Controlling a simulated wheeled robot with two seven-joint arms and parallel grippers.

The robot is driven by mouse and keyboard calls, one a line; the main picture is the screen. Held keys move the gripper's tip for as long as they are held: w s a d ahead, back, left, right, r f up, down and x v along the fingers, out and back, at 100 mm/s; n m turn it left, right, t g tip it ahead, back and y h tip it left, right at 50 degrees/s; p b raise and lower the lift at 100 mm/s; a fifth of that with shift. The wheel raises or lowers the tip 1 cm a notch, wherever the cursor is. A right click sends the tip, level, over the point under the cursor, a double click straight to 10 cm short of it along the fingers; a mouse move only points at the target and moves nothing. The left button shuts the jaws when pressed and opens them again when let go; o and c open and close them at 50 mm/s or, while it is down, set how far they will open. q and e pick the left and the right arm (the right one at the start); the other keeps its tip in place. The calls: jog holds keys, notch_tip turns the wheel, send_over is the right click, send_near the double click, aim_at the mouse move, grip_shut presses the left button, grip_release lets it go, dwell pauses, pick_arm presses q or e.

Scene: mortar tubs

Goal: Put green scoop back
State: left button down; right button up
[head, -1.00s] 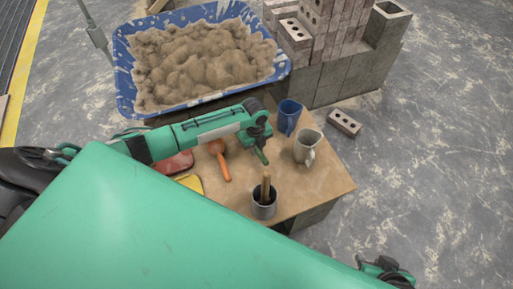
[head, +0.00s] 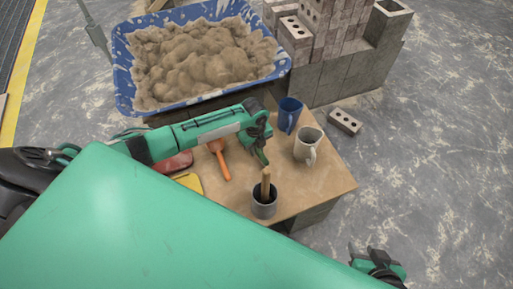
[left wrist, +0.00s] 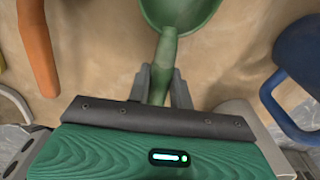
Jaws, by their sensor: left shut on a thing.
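The green scoop (left wrist: 165,52) is held in my left gripper (left wrist: 160,86) in the left wrist view. The jaws are shut around its handle, and its bowl (left wrist: 180,12) lies beyond them at the top edge. In the head view my left gripper (head: 261,150) is over the wooden board, between the orange tool and the cups. There a green end of the scoop (head: 262,158) shows below it; the rest is hidden by the gripper. My right gripper (head: 366,254) is at the lower right, off the board, empty with its fingers apart.
The board (head: 315,184) holds a blue cup (head: 289,113), a pale cup (head: 306,146), a grey pot (head: 263,208) with a wooden handle, an orange tool (head: 221,160), and red and yellow items. A blue tub (head: 124,80) of mortar and a brick stack (head: 335,75) stand behind.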

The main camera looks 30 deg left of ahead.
pick_arm(q)
jog(key=shift+f, duration=0.35)
pick_arm(e)
jog(key=shift+f, duration=0.1)
pick_arm(q)
jog(key=c, duration=1.2)
grip_release()
jog(key=shift+o, duration=0.2)
notch_tip(320, 180, up, 14)
jog(key=p, duration=0.2)
jog(key=shift+w+a+f+p, duration=0.15)
jog(key=shift+w+a+p, duration=0.05)
jog(key=shift+a+p, duration=0.15)
pick_arm(e)
jog(key=s+d+r+g+h, duration=0.2)
jog(key=s+d+g, duration=0.1)
jog(key=s+d, duration=0.1)
jog(key=shift+d+m, duration=0.3)
jog(key=shift+d, duration=0.4)
